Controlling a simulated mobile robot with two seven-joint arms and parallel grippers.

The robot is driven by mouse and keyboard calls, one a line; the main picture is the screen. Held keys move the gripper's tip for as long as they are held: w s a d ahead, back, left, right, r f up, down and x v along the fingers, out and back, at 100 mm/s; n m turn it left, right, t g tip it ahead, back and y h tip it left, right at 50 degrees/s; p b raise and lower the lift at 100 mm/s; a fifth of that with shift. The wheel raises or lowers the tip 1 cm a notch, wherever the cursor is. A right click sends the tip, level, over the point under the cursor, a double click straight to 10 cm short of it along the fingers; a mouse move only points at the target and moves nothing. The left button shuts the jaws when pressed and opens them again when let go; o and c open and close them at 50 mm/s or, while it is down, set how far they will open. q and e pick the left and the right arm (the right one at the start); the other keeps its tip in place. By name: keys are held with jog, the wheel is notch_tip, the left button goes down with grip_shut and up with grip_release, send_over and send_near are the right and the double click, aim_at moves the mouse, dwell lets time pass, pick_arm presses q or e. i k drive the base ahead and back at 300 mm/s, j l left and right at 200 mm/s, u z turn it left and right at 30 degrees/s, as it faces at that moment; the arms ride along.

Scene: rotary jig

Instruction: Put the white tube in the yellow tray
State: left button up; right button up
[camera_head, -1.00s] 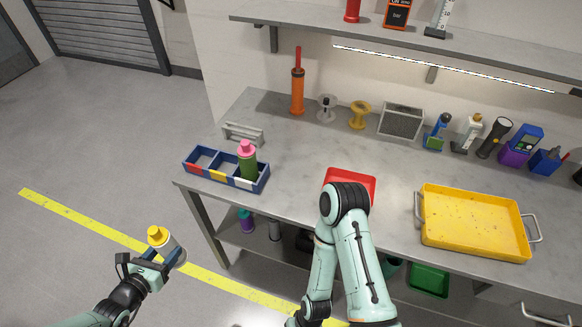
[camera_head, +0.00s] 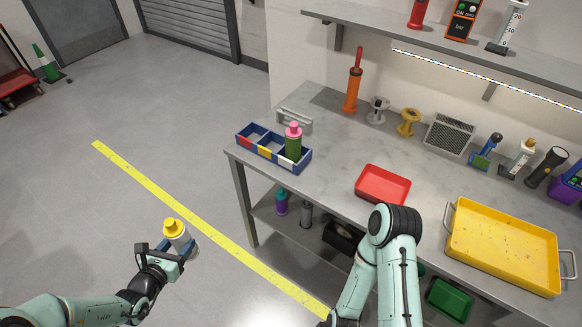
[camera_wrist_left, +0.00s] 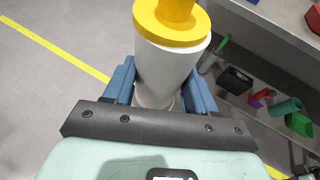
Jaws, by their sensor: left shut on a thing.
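The white tube with a yellow cap (camera_head: 175,233) is held upright in my left gripper (camera_head: 178,246), over the floor to the left of the bench. In the left wrist view the tube's white body (camera_wrist_left: 163,70) stands between the two blue fingers, which are shut on it. The yellow tray (camera_head: 503,245) lies on the bench at the right, with a metal handle at each end, and looks empty. It is far from my left gripper. My right arm stands in front of the bench; its gripper is not in view.
A red tray (camera_head: 383,185) lies mid-bench. A blue divided box (camera_head: 259,152) with a green, pink-capped bottle (camera_head: 293,143) stands at the bench's left end. A speaker-like grey box (camera_head: 448,134) and several tools line the back. A green bin (camera_head: 449,300) is below.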

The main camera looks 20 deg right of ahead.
aim_at(500, 247)
jog(key=k+z, duration=0.15)
jog(key=z, duration=0.2)
jog(key=k+z, duration=0.1)
jog(key=z, duration=1.55)
